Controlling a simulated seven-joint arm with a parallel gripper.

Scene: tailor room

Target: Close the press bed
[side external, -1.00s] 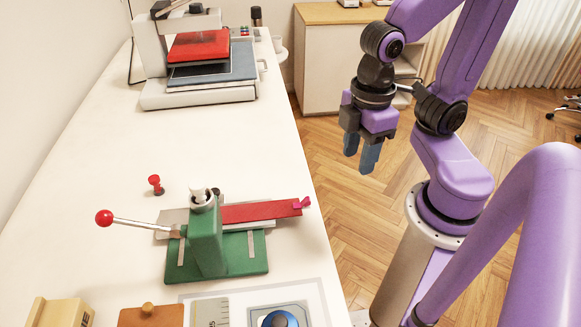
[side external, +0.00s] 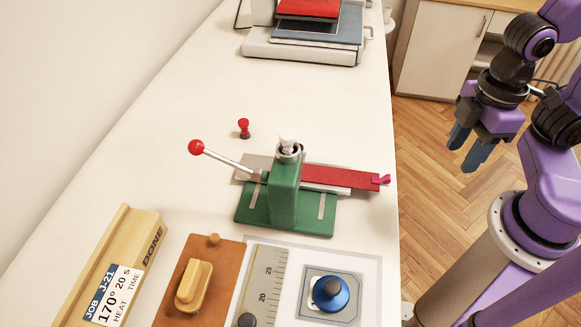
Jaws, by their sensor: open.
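The press at the far end of the table has a red upper plate (side external: 308,9) above a dark blue-grey bed (side external: 318,36) on a pale base (side external: 300,49). The bed sticks out toward the near side from under the plate. A handle shows at the base's right side. The top of the press is cut off by the frame. My gripper (side external: 466,150) is open and empty, pointing down over the floor to the right of the table, well apart from the press.
A green hand press (side external: 286,190) with a red-knobbed lever and red strip stands mid-table. A small red-topped tool (side external: 244,128) lies behind it. A wooden DONE holder (side external: 105,270), brown board (side external: 199,285), ruler (side external: 263,285) and blue knob (side external: 331,292) are nearest. A cabinet (side external: 440,50) stands behind.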

